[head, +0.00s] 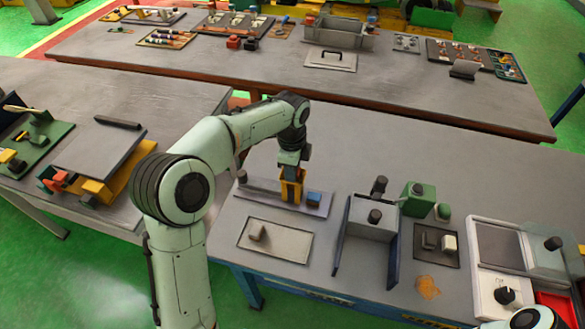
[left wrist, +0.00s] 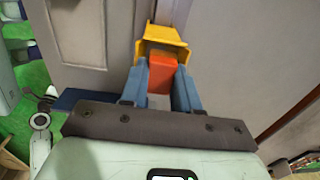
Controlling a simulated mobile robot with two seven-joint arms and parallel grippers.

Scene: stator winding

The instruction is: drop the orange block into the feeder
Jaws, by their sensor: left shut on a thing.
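The orange block (left wrist: 162,74) sits between the two blue fingers of my left gripper (left wrist: 163,88) in the left wrist view, and the gripper is shut on it. The yellow feeder (left wrist: 160,33) is just past the block in that view. In the head view the yellow feeder (head: 291,189) stands upright on the grey strip of the front table, and my left gripper (head: 291,168) points down at its top. The block is hidden in the head view, and I cannot tell whether it touches the feeder. My right gripper is not in view.
A beige plate (head: 270,241) lies in front, and a grey fixture (head: 372,217) stands to the right. A green device (head: 417,199) is beyond that. The table behind the feeder is mostly clear.

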